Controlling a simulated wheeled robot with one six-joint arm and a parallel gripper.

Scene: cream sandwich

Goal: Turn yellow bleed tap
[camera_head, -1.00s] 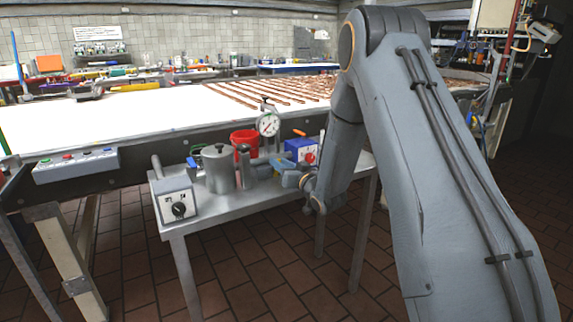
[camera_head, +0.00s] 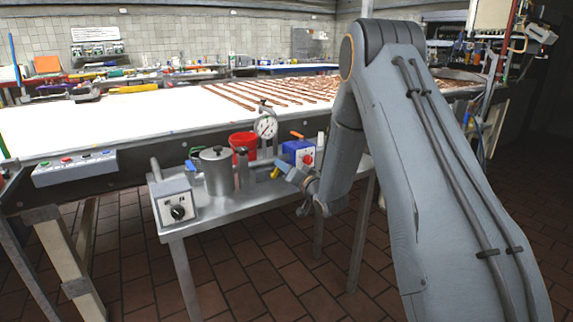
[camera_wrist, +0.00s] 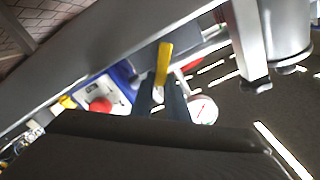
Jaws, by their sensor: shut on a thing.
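The yellow bleed tap (camera_wrist: 164,62) shows in the wrist view as a short yellow handle between the tips of my gripper (camera_wrist: 162,88). The tap's mounting is too small and covered to make out.
A dial gauge (camera_head: 266,127) stands close behind my gripper, with a blue box with a red knob (camera_head: 299,152) to the right. A red cup (camera_head: 243,141), a metal pot (camera_head: 216,172) and a switch box (camera_head: 176,203) stand to the left on the metal table (camera_head: 225,208).

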